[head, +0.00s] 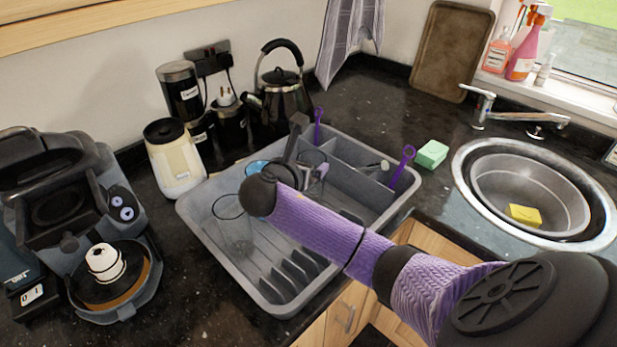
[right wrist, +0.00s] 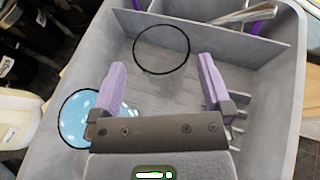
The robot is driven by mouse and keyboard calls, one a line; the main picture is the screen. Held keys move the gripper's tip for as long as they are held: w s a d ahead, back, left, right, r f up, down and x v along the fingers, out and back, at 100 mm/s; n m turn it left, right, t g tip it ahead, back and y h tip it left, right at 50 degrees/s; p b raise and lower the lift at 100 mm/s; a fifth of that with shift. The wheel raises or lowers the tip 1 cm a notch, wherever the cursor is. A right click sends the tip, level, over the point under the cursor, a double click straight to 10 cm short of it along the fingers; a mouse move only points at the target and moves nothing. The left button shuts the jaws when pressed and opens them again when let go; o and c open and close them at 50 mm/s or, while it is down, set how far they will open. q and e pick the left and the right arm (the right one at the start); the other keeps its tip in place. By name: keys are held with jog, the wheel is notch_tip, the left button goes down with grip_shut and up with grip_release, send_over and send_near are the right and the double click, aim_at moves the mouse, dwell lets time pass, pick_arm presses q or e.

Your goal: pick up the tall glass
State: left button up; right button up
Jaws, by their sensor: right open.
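Three glasses stand in the grey drying rack. A clear glass with a dark rim (head: 312,158) is near the rack's back divider; it also shows in the right wrist view (right wrist: 161,50), ahead of and between my fingertips. A blue glass (head: 257,167) is to its left and shows in the right wrist view (right wrist: 88,118), left of my left finger. Another clear glass (head: 231,226) stands at the rack's left. I cannot tell which is the tall one. My right gripper (head: 311,174) is open and empty over the rack; its purple fingers (right wrist: 162,86) point at the divider-side glass. My left gripper is not in view.
The grey rack (head: 195,222) has a divider, upright slots and purple-handled utensils (head: 403,162). A kettle (head: 283,90), canisters and a cream jar (head: 174,157) stand behind and left.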

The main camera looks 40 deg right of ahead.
aim_at(316, 157)
jog(key=b+x, duration=0.1)
jog(key=x, duration=0.3)
jog(key=shift+d+f+b, duration=0.2)
jog(key=shift+f+b, duration=0.15)
jog(key=shift+f, duration=0.05)
jog(key=shift+w+d, duration=0.1)
jog(key=shift+r, duration=0.1)
jog(key=shift+c, duration=0.4)
grip_shut()
